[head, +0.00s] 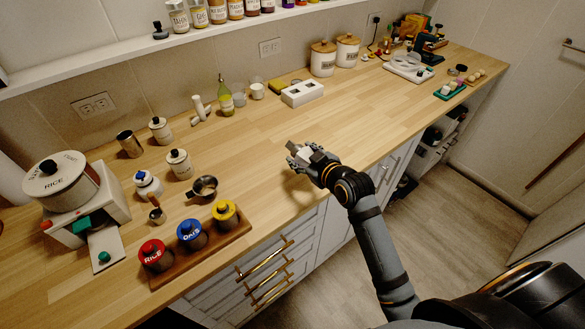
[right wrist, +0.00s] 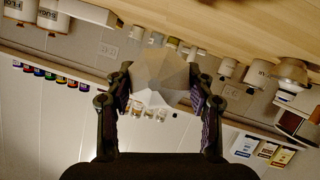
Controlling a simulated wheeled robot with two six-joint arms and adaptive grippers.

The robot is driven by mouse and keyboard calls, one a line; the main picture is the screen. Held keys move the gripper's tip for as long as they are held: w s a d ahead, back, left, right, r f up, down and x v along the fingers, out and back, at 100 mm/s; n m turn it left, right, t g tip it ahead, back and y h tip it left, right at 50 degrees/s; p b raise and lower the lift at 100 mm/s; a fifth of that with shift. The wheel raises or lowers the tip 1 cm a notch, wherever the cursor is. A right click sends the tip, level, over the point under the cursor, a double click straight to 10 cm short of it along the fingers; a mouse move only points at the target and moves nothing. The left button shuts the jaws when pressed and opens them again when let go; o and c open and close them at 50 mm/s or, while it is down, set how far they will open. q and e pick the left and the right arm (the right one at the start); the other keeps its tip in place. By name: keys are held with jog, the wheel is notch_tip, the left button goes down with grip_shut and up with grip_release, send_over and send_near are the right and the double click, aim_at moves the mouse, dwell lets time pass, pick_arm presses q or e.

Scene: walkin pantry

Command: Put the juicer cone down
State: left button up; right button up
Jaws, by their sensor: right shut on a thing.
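The juicer cone (right wrist: 160,78) is a pale grey, faceted piece. In the right wrist view it sits between the two fingers of my right gripper (right wrist: 160,92), which is shut on it. In the head view my right gripper (head: 300,158) is over the wooden counter (head: 260,160), near its front edge, and the cone (head: 293,147) shows as a small grey shape at the fingertips. I cannot tell whether the cone touches the counter. My left gripper is not in view.
The counter around my right gripper is clear. A white holder (head: 302,94) stands behind it. A measuring cup (head: 204,188) and a wooden tray with red, blue and yellow-lidded jars (head: 190,234) are to the left. White canisters (head: 323,59) stand at the back.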

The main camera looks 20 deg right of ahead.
aim_at(292, 175)
jog(key=f, duration=0.1)
jog(key=w+a+f, duration=0.2)
jog(key=shift+w+f, duration=0.15)
jog(key=shift+f, duration=0.25)
jog(key=shift+a+f+p, duration=0.1)
jog(key=shift+f+p, duration=0.35)
jog(key=shift+f, duration=1.15)
jog(key=o, duration=1.4)
jog(key=shift+f, duration=0.15)
jog(key=shift+r, duration=0.25)
jog(key=b+v, duration=0.1)
jog(key=v, duration=1)
jog(key=shift+s+r, duration=0.1)
jog(key=shift+s, duration=0.3)
